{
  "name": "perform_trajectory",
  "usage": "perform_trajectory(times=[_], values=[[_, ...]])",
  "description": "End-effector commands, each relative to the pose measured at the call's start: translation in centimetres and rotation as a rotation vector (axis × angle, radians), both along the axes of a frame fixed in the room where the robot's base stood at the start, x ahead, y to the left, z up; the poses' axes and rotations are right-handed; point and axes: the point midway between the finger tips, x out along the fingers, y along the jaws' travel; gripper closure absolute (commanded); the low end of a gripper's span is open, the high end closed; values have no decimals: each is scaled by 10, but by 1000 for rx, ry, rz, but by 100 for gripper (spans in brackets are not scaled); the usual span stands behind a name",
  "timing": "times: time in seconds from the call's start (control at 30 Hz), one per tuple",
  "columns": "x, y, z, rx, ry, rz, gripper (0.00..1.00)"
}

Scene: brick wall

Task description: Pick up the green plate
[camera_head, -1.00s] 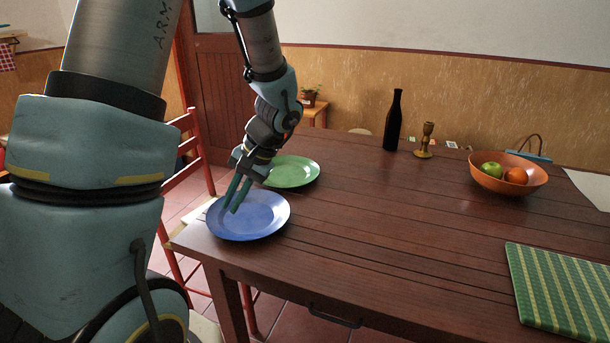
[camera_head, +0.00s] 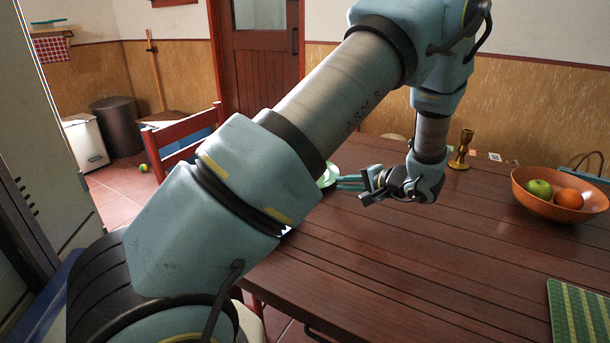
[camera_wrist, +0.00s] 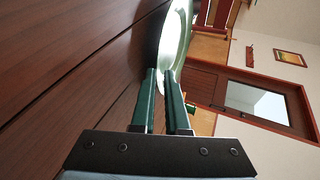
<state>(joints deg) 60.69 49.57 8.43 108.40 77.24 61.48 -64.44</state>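The green plate (camera_head: 328,174) lies on the table, mostly hidden behind my arm in the head view. My gripper (camera_head: 338,183) is held low and level over the table, pointing left at the plate's near rim. In the wrist view its two green fingers (camera_wrist: 159,72) are apart with a narrow gap.
The wooden table (camera_head: 440,260) is clear in the middle. An orange bowl (camera_head: 535,204) with a green apple and an orange fruit stands at right. A brass candlestick (camera_head: 461,150) stands at the back, a green mat (camera_head: 578,315) at the front right. A red chair (camera_head: 175,140) is at left.

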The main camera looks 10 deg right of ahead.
Motion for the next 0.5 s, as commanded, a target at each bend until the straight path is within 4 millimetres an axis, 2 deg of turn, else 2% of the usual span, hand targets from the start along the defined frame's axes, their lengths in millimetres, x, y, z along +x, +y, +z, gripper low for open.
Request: perform_trajectory(times=[0.3,0.5], values=[[31,20,-16,1,2,2,88],[40,26,-23,0,1,0,88]])
